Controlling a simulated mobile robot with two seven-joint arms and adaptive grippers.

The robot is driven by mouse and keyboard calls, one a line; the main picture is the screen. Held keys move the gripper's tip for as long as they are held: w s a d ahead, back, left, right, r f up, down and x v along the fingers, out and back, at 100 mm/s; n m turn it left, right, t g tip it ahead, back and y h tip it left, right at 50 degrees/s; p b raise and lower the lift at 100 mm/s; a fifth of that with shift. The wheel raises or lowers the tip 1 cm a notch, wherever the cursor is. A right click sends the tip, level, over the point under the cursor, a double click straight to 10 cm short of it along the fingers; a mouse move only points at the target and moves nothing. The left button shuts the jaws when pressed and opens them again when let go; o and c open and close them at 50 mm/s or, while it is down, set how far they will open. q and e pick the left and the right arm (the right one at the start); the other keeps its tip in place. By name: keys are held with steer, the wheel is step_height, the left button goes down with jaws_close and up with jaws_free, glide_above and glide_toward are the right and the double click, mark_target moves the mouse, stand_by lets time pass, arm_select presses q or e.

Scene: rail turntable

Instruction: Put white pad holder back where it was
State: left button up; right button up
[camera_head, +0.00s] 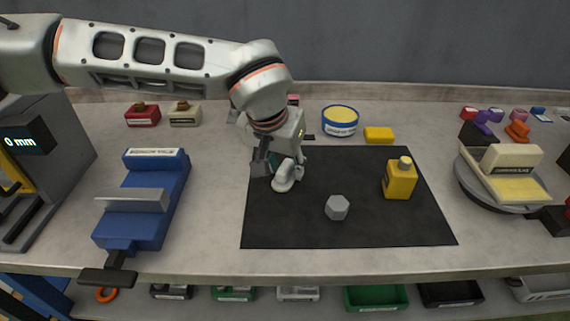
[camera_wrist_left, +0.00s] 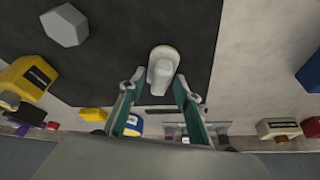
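The white pad holder (camera_head: 287,178), a small pale piece with a rounded grip, is at the left part of the black mat (camera_head: 300,232). It also shows in the left wrist view (camera_wrist_left: 162,68), over the mat just beyond my fingertips. My left gripper (camera_head: 281,160) points down at the pad holder. In the wrist view my left gripper (camera_wrist_left: 158,92) has its teal-lined fingers apart, with the pad holder ahead of the gap. I cannot tell whether a finger touches it. My right gripper is not in view.
A grey hex block (camera_head: 337,207) and a yellow bottle (camera_head: 400,179) stand on the mat. A blue vise (camera_head: 150,200) is at left. A round turntable (camera_head: 478,190) bears a cream block at right. Purple (camera_head: 486,120) and orange (camera_head: 518,130) pieces lie behind it.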

arm_select(q)
steer(key=shift+r, duration=0.1)
steer(key=shift+r, duration=0.35)
steer(key=p+v, duration=0.2)
steer(key=v, duration=0.9)
steer(key=shift+s+r, duration=0.2)
